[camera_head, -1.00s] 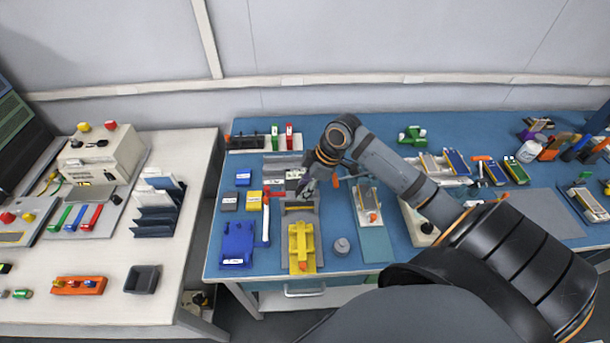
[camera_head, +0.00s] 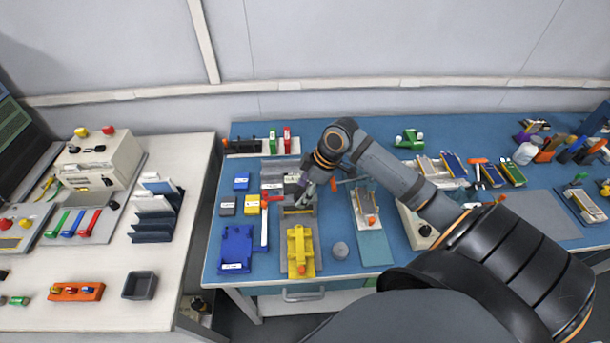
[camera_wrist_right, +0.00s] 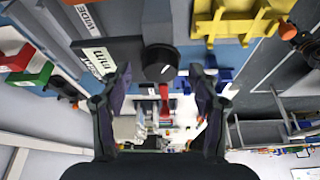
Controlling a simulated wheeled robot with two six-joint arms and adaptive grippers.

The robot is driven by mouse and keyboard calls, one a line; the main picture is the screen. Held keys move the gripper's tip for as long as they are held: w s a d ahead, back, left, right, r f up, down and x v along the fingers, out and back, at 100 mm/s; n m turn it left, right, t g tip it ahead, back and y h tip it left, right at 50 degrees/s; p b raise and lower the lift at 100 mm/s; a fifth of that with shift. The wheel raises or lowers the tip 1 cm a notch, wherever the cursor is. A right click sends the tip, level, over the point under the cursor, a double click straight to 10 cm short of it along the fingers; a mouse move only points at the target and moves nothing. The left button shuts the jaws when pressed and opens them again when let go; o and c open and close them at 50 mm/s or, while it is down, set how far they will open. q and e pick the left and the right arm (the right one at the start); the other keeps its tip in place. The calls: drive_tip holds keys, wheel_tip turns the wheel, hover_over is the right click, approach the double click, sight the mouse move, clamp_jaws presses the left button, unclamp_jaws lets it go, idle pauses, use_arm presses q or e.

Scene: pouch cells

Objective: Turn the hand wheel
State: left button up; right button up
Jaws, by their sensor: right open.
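A black round knob (camera_wrist_right: 160,62) with a white pointer mark shows in the right wrist view, on a dark block with a "mm" label; it may be the hand wheel, but I cannot be sure. My right gripper (camera_wrist_right: 161,80) is open, its two dark fingers on either side of the picture just below the knob. They do not visibly grip it. In the head view my right gripper (camera_head: 304,188) hangs over the grey device (camera_head: 299,224) behind the yellow fixture (camera_head: 300,250), and hides part of it. My left gripper is not in view.
A red-handled tool (camera_head: 265,222) and a blue box (camera_head: 236,248) lie left of the yellow fixture. A rack with green and red pieces (camera_head: 281,145) stands behind.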

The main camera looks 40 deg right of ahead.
drive_tip(key=v, duration=0.5)
drive_tip(key=shift+s+d+r, duration=0.1)
drive_tip(key=shift+d+r, duration=0.15)
drive_tip(key=shift+r, duration=0.05)
drive_tip(key=shift+s+r, duration=0.15)
drive_tip(key=shift+r, duration=0.65)
drive_tip(key=shift+d, duration=0.1)
